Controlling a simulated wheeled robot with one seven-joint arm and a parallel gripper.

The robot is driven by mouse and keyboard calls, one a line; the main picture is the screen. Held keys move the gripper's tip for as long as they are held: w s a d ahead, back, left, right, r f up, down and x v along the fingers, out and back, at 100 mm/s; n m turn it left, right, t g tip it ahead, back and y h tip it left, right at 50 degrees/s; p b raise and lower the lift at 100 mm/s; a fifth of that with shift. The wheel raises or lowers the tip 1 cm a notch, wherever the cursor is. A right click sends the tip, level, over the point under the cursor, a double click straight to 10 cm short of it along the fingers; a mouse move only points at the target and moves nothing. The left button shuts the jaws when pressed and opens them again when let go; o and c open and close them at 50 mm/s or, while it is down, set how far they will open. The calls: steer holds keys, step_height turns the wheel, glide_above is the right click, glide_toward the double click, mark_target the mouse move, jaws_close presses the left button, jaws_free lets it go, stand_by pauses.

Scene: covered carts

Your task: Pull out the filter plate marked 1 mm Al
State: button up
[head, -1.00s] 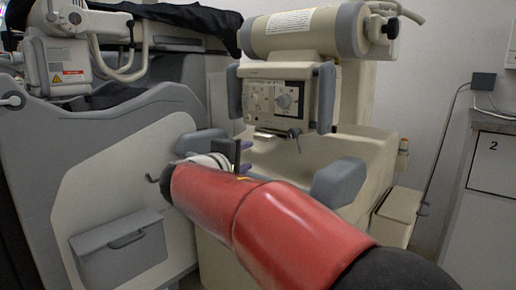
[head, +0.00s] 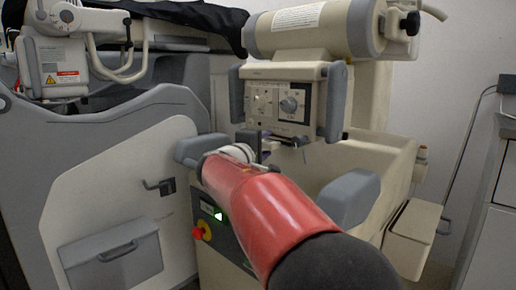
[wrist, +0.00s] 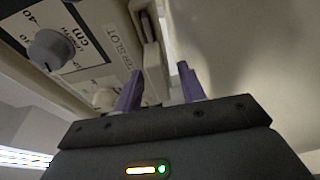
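The filter plate marked 1 mm Al cannot be made out; no such marking is readable. The beige collimator box (head: 290,100) hangs below the cylindrical tube head, with a dial on its front. In the wrist view, the box (wrist: 100,35) carries a label partly readable as "TER SLOT". A narrow recess (wrist: 150,28) with a brownish strip lies beside that label, above the fingers. My gripper (wrist: 160,72) is open and empty, its two purple fingers apart just below the recess. In the head view, my gripper is mostly hidden behind my red arm, just below the box.
The tube head (head: 310,28) is above the box. Grey handles (head: 347,198) flank the beige machine body. A red knob (head: 202,232) and a green-lit panel sit below my arm.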

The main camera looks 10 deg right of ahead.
steer(key=shift+w+d, duration=0.2)
jaws_close()
stand_by(0.4)
